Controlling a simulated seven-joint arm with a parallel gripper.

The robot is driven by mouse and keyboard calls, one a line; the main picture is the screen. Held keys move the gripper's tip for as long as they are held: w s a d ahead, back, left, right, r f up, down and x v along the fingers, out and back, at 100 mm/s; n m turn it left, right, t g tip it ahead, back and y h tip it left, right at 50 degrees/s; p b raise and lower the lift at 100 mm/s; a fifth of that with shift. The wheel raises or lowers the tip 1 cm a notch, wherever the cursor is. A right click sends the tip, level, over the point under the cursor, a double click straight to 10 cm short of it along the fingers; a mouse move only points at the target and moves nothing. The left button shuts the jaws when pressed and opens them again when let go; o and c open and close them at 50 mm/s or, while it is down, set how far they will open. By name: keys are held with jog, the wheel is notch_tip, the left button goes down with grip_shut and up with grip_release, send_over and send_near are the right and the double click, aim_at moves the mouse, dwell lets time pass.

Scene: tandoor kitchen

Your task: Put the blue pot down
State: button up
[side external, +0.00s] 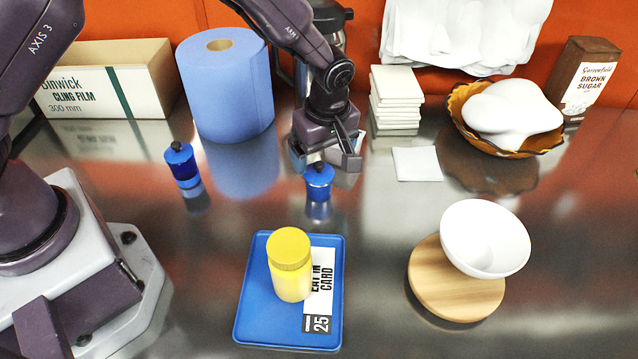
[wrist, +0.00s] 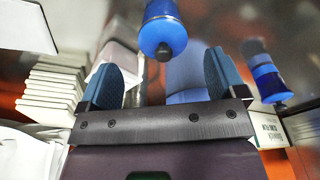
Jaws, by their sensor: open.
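A small blue pot (side external: 319,184) with a dark knob on its lid stands upright on the metal counter, just below my gripper (side external: 323,160). In the wrist view the blue pot (wrist: 161,28) shows just past the fingertips, in line with the gap between them. My gripper is open, with its two blue-grey fingers apart and nothing held. Part of the pot's top is hidden by the fingers in the side view. A second, similar blue pot (side external: 183,172) stands to the left; it also shows at the right of the wrist view (wrist: 266,78).
A blue tray (side external: 255,320) in front holds a yellow jar (side external: 290,270) and a card. A white bowl (side external: 486,240) sits tilted on a round wooden board (side external: 440,290). A paper roll (side external: 228,90), white tiles (side external: 396,100) and a brown bowl (side external: 465,105) stand behind.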

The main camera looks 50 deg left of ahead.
aim_at(320, 169)
jog(key=f, duration=0.6)
jog(key=shift+s+a+f, duration=0.1)
jog(key=shift+a+f, duration=0.25)
jog(key=c, duration=1.2)
jog(key=shift+r, duration=0.15)
